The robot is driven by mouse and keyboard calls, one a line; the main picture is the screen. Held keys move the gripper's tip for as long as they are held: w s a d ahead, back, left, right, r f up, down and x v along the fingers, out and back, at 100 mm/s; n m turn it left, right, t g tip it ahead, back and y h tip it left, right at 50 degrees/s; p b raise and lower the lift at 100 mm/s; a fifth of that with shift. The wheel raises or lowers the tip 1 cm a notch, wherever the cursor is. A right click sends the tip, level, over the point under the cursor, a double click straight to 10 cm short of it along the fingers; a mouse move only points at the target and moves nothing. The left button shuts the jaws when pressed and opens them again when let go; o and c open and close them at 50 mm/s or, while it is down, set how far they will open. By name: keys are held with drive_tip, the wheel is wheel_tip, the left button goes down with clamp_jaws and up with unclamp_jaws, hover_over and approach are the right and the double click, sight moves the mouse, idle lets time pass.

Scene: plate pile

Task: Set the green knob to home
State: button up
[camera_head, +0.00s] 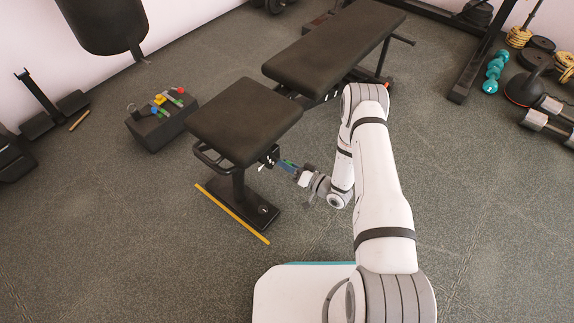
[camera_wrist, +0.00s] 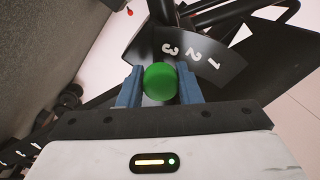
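The green knob (camera_wrist: 160,82) is a round ball in the middle of the wrist view. A dark curved plate (camera_wrist: 196,58) behind it carries white figures 1, 2 and 3, and the knob lies just below the 3. No mark reading home is legible. My gripper (camera_wrist: 161,86) has one blue finger on each side of the knob; the fingers are spread about as wide as the ball, and I cannot tell if they touch it. In the head view, my gripper (camera_head: 287,166) is at the side of the bench seat (camera_head: 243,120), with a speck of green at its fingers.
A long bench pad (camera_head: 333,50) lies behind the seat. A yellow strip (camera_head: 232,213) lies on the floor by the seat's foot. A dark box (camera_head: 160,122) with coloured items stands left. Teal dumbbells (camera_head: 494,73) and weights are at the right.

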clamp_jaws()
drive_tip(key=shift+a, duration=0.1)
drive_tip(key=shift+x, duration=0.95)
drive_tip(key=o, duration=0.5)
unclamp_jaws()
drive_tip(key=shift+w, duration=0.1)
drive_tip(key=p+v, duration=0.2)
drive_tip(key=v, duration=0.6)
